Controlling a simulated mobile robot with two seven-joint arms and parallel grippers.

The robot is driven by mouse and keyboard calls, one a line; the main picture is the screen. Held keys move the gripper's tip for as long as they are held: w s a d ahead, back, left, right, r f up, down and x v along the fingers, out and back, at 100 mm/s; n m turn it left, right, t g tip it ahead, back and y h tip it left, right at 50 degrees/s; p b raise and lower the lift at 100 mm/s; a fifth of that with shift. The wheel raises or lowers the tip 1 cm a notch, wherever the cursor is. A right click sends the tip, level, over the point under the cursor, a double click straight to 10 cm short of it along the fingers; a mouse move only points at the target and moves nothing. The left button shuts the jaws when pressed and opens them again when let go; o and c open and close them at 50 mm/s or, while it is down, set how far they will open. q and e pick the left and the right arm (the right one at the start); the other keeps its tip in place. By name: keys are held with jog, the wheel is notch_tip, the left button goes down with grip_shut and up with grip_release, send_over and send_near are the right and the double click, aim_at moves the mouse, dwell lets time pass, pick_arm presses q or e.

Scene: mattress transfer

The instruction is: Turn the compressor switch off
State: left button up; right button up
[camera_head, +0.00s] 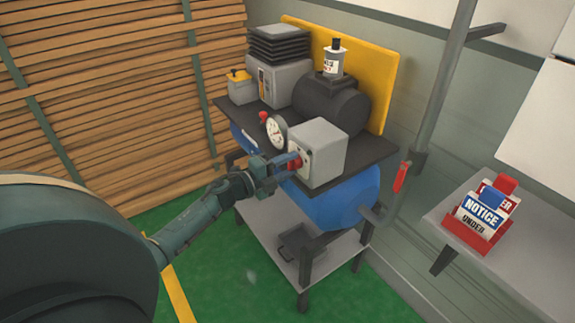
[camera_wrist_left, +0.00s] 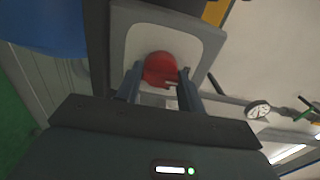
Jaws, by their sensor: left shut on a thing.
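The compressor stands on a cart, with a blue tank (camera_head: 345,202) under a dark top plate. A light grey switch box (camera_head: 325,150) sits on the plate's front right corner. Its red switch (camera_head: 295,163) is on the face toward my left arm. My left gripper (camera_head: 283,166) is at that face, shut on the red switch. In the left wrist view the red switch (camera_wrist_left: 160,68) shows between the two fingertips (camera_wrist_left: 159,78), in front of the grey box face (camera_wrist_left: 190,42). My right gripper is not in view.
A round gauge (camera_head: 276,131) stands just left of the switch box. A dark motor (camera_head: 332,108) and a yellow panel (camera_head: 370,75) are behind it. Stacked boards (camera_head: 110,90) fill the left. A shelf (camera_head: 450,212) with notice tags (camera_head: 482,212) is at right. Green floor lies in front.

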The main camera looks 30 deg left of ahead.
pick_arm(q)
jog(key=o, duration=1)
jog(key=shift+s, duration=0.1)
jog(key=b+v, duration=0.1)
jog(key=v, duration=1.2)
